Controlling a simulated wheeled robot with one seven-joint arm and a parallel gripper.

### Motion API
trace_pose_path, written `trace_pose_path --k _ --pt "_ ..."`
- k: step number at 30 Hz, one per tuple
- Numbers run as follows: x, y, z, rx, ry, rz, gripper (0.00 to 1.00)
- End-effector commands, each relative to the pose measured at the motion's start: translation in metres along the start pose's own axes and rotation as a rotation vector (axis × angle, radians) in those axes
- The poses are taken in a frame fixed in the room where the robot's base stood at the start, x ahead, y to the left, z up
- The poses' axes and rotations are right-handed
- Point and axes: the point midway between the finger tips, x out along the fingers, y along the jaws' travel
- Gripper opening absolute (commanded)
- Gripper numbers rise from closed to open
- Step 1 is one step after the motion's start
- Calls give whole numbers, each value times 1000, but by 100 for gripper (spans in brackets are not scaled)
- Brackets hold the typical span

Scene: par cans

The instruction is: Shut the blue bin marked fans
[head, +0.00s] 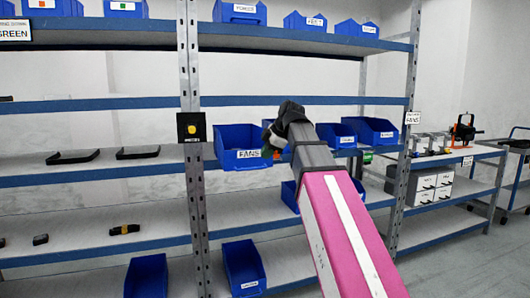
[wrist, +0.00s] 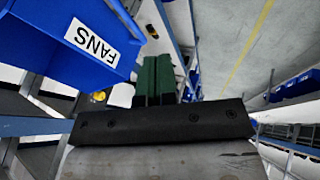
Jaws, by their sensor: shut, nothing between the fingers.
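The blue bin marked FANS (head: 228,148) sits on the middle shelf, just right of a grey upright. It juts out past the blue shelf edge, with its label facing out. In the wrist view the bin (wrist: 40,45) fills the upper left, its label appearing upside down. My gripper (head: 268,150) is at the right front of the bin in the head view, its tips partly hidden by my wrist. In the wrist view my gripper's green fingers (wrist: 155,78) are together and empty, beside the bin with a visible gap. I cannot tell whether they touch it elsewhere.
Other blue bins (head: 378,133) stand right of it on the same shelf. A black box with a yellow button (head: 191,127) is on the upright to the left. More bins sit above and below (head: 245,272). Free floor (head: 455,265) lies at the right.

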Motion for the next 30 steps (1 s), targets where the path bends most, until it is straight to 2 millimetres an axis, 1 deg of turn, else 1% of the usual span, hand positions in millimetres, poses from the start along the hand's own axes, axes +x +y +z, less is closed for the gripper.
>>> trace_pose_path --k 1,3,13,15,19,24,30 --pt "9 -1 0 0 0 -3 0" --pt "21 0 0 0 0 -2 0" --pt "74 0 0 1 0 -2 0" --pt "79 14 1 1 0 0 0" --pt "87 26 2 0 0 0 0" --pt "93 32 3 0 0 0 0" --pt "94 32 4 0 0 0 0"
